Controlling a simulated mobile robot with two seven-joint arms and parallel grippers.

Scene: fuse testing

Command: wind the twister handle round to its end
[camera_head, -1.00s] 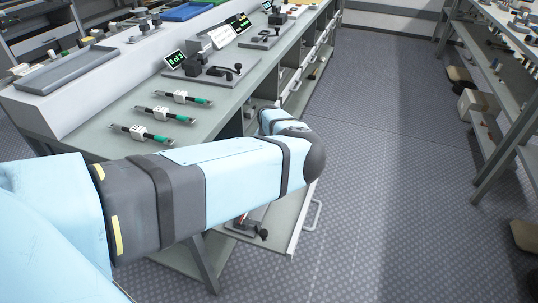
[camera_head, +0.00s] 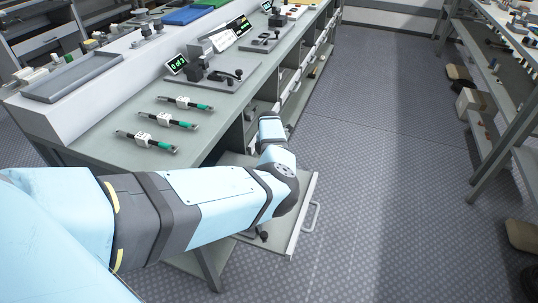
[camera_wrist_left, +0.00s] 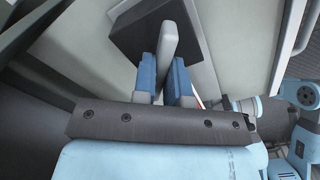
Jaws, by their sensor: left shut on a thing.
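In the left wrist view, a light grey bar (camera_wrist_left: 169,36), seemingly the twister handle, stands in front of a dark block (camera_wrist_left: 128,38). My left gripper (camera_wrist_left: 164,62) has its two blue fingers on either side of the bar and is shut on it. In the head view my left arm reaches over an open drawer (camera_head: 297,225) and hides the gripper and most of the drawer's contents. A small black knob (camera_head: 264,237) shows in the drawer below my arm. My right gripper is not in view.
Several devices stand on the bench, including a small screen (camera_head: 176,64) beside a black fixture (camera_head: 198,70). Three fuses with green ends lie in a row nearer me, one of them in front (camera_head: 147,141). A grey tray (camera_head: 70,80) sits on the raised ledge. The floor right of the drawer is clear.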

